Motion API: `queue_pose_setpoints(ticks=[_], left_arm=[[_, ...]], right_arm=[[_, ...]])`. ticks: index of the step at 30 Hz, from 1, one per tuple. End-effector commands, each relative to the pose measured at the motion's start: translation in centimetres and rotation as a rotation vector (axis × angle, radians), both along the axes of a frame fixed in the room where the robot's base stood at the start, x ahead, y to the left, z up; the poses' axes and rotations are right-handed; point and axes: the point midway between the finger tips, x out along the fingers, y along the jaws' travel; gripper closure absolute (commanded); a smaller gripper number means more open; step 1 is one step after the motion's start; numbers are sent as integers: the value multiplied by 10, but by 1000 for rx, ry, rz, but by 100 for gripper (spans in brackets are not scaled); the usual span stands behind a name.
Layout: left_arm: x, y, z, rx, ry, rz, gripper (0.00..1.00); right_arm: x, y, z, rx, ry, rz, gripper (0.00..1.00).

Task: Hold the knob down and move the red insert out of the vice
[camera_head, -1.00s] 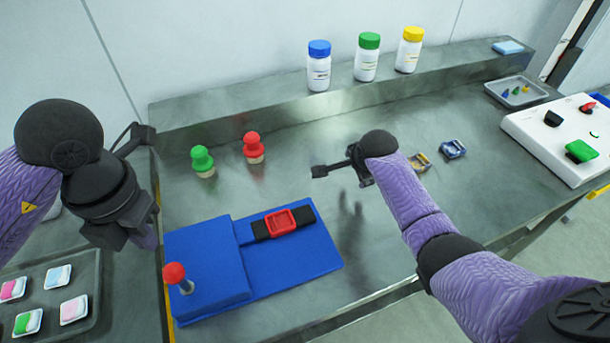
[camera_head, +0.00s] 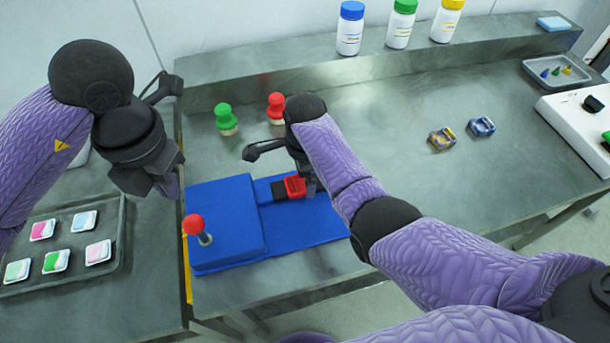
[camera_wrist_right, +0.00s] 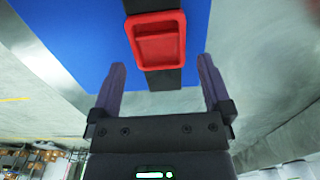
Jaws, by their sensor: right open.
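The blue vice (camera_head: 225,215) stands on the bench, with the red knob (camera_head: 193,224) on a metal stem at its front left. The red insert (camera_head: 294,186) sits in the black jaws of the vice; my right arm partly hides it. My right gripper (camera_head: 281,168) is open over the insert. In the right wrist view the insert (camera_wrist_right: 156,40) lies ahead, between the lines of the two open fingers (camera_wrist_right: 163,72), with no contact visible. My left gripper (camera_head: 173,138) is open and empty, above and to the left of the knob, apart from it.
A green peg (camera_head: 226,120) and a red peg (camera_head: 276,108) stand behind the vice. A tray (camera_head: 122,245) with several coloured packs is at left. Two small blocks (camera_head: 442,139) lie to the right; bottles (camera_head: 400,25) stand on the back ledge.

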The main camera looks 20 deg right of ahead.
Motion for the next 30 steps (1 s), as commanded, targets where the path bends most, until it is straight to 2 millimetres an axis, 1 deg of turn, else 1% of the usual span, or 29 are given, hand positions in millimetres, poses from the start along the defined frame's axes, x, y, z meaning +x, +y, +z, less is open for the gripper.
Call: queue_pose_setpoints(ticks=[1, 4, 7, 13, 14, 15, 17, 18, 20, 21, 23, 24, 25, 30], left_arm=[[0, 0, 0, 0, 0, 0, 100], [0, 0, 0, 0, 0, 0, 100], [0, 0, 0, 0, 0, 0, 100], [0, 0, 0, 0, 0, 0, 100], [0, 0, 0, 0, 0, 0, 100], [0, 0, 0, 0, 0, 0, 100], [0, 0, 0, 0, 0, 0, 100], [0, 0, 0, 0, 0, 0, 100], [0, 0, 0, 0, 0, 0, 100], [0, 0, 0, 0, 0, 0, 100], [0, 0, 0, 0, 0, 0, 100], [0, 0, 0, 0, 0, 0, 100], [0, 0, 0, 0, 0, 0, 100], [0, 0, 0, 0, 0, 0, 100]], right_arm=[[0, 0, -7, -1, 3, 1, 0], [0, 0, -17, 0, 1, 0, 0], [0, 0, -21, 1, 0, 0, 0], [0, 0, -21, 1, -1, -1, 0], [0, 0, -21, 1, -1, -1, 6], [0, 0, -21, 1, -1, -1, 15], [0, 0, -21, 1, -1, -1, 28], [0, 0, -21, 1, -1, -1, 36], [0, 0, -21, 0, -1, -1, 49], [0, 0, -21, 0, -1, -1, 57], [0, 0, -21, 0, -1, -1, 70], [0, 0, -21, 0, -1, -1, 78], [0, 0, -21, 0, -1, -1, 84], [1, 0, -21, 0, -2, -1, 85]])
